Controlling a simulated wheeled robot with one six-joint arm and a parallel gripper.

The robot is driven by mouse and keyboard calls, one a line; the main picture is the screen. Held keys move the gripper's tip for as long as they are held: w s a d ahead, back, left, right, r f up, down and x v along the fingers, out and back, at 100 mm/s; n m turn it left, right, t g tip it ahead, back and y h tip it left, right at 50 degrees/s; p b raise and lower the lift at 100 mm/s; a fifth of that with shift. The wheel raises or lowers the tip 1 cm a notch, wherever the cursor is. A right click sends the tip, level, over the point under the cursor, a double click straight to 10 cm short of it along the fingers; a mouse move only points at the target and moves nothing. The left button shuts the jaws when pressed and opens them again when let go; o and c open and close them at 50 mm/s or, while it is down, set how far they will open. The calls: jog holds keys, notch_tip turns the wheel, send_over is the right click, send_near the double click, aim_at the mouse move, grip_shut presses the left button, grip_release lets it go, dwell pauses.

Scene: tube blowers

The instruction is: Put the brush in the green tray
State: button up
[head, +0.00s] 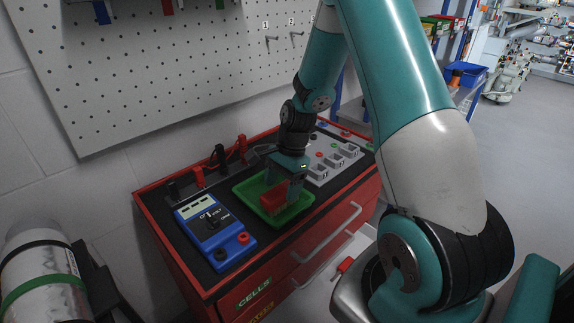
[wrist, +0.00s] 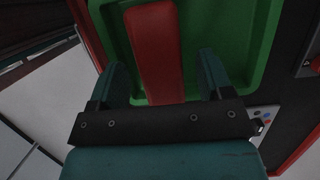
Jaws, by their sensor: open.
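The red brush (head: 273,199) is in the green tray (head: 301,206) on top of the red cabinet. My gripper (head: 284,183) is low over the tray, right at the brush. In the wrist view, the brush (wrist: 154,50) shows as a long red bar lying over the green tray floor (wrist: 222,45). The open fingers of my gripper (wrist: 163,66) stand on either side of it, with a gap on both sides. The near end of the brush is hidden behind the gripper body. I cannot tell how all of its underside rests.
A blue meter (head: 211,230) stands left of the tray on the red cabinet (head: 233,290). Black and red clamps (head: 218,158) stand behind the tray. Grey sockets (head: 337,160) lie to its right. A pegboard (head: 160,75) rises behind. A gas cylinder (head: 45,270) stands at left.

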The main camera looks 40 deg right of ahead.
jog(key=v, duration=0.7)
jog(key=shift+d+r, duration=0.1)
jog(key=shift+r, duration=0.2)
jog(key=s+a+r+n, duration=0.2)
jog(key=a+r+n, duration=0.25)
jog(key=a, duration=0.25)
jog(key=s+a+r+n, duration=0.35)
jog(key=a+n, duration=0.25)
jog(key=a, duration=0.2)
jog(key=s+a+r+n, duration=0.5)
jog(key=s+a+n, duration=0.5)
jog(key=s+n, duration=0.4)
jog(key=shift+y, duration=0.4)
jog(key=shift+w+r, duration=0.1)
